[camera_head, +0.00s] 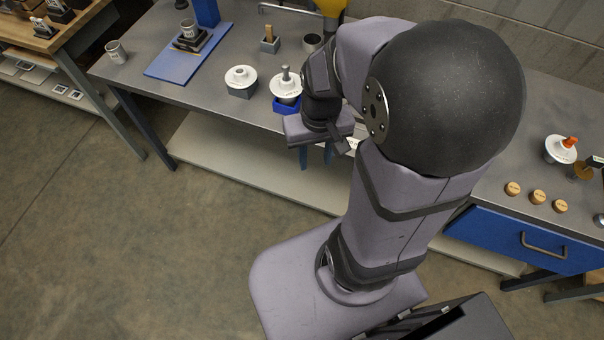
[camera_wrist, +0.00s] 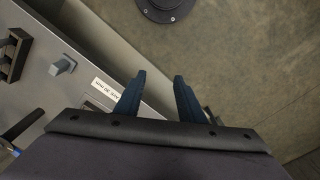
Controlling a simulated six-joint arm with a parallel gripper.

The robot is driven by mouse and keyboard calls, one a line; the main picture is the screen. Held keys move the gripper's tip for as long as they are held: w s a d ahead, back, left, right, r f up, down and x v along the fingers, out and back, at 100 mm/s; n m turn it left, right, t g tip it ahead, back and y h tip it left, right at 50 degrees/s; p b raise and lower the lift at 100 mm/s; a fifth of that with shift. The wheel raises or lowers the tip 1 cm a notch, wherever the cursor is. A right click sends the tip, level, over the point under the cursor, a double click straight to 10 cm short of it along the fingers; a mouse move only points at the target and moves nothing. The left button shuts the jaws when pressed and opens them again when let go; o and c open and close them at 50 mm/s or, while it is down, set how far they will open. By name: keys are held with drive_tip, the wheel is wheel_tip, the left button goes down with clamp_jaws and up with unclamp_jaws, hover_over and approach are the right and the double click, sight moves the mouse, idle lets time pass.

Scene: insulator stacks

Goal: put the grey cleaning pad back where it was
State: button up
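I cannot pick out the grey cleaning pad for certain in either view. A small grey block (camera_wrist: 62,66) sits on the grey bench in the wrist view, but I cannot tell whether it is the pad. My gripper (camera_head: 316,158) points down in front of the bench's front edge in the head view. In the wrist view its two blue fingers (camera_wrist: 157,82) stand apart with nothing between them, beside a white label on the bench edge. My arm hides the middle of the bench in the head view.
White insulators stand on a grey base (camera_head: 241,88) and a blue base (camera_head: 287,104), the latter close to my gripper. A blue board (camera_head: 178,75) lies left, with a cup (camera_head: 116,51) nearby. Several wooden discs (camera_head: 538,196) and another insulator (camera_head: 561,149) are right.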

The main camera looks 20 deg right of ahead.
drive_tip(key=s+a, duration=0.1)
drive_tip(key=s+a+n, duration=0.1)
drive_tip(key=a, duration=0.1)
drive_tip(key=s+a+n, duration=0.1)
drive_tip(key=shift+s+a+f, duration=0.15)
drive_tip(key=shift+a+f, duration=0.05)
drive_tip(key=shift+a, duration=0.2)
idle(0.9)
